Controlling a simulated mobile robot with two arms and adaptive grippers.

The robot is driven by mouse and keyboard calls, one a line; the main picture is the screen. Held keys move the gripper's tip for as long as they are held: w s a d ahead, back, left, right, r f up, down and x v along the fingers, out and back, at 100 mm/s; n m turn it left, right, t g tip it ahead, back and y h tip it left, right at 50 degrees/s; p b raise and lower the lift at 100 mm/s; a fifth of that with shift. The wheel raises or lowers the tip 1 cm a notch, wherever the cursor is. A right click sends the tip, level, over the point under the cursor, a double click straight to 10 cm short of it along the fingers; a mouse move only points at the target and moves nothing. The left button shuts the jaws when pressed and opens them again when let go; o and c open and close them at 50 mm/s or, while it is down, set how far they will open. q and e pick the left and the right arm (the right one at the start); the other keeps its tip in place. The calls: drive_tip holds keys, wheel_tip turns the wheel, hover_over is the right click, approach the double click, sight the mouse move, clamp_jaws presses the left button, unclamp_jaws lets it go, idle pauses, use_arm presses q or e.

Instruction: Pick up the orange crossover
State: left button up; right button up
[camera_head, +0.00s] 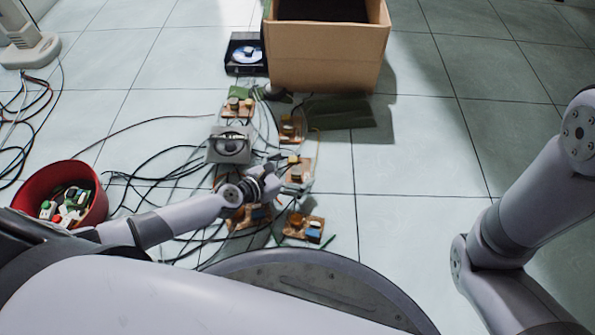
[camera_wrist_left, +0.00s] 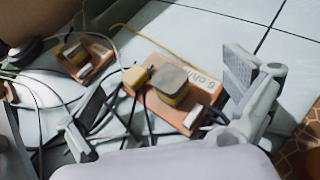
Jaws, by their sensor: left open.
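An orange-brown crossover board (camera_wrist_left: 207,93) with a grey-topped yellow coil and printed lettering lies on the floor in the left wrist view. My left gripper (camera_wrist_left: 165,82) is open, with one finger on each side of this board and nothing held. In the head view the left gripper (camera_head: 272,181) is low over the floor, just left of a crossover board (camera_head: 298,172). A second orange board (camera_wrist_left: 83,60) lies at the upper left of the wrist view. My right arm is at the right, its gripper out of frame.
Several more boards, including one at the front (camera_head: 303,228), lie among black cables. A cardboard box (camera_head: 326,62), a black drive (camera_head: 245,55) and a red bowl of small parts (camera_head: 92,205) stand around them. Tiles at the right are clear.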

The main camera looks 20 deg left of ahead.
use_arm(q)
drive_tip(key=shift+w+d+f, duration=0.15)
drive_tip(key=shift+w, duration=0.1)
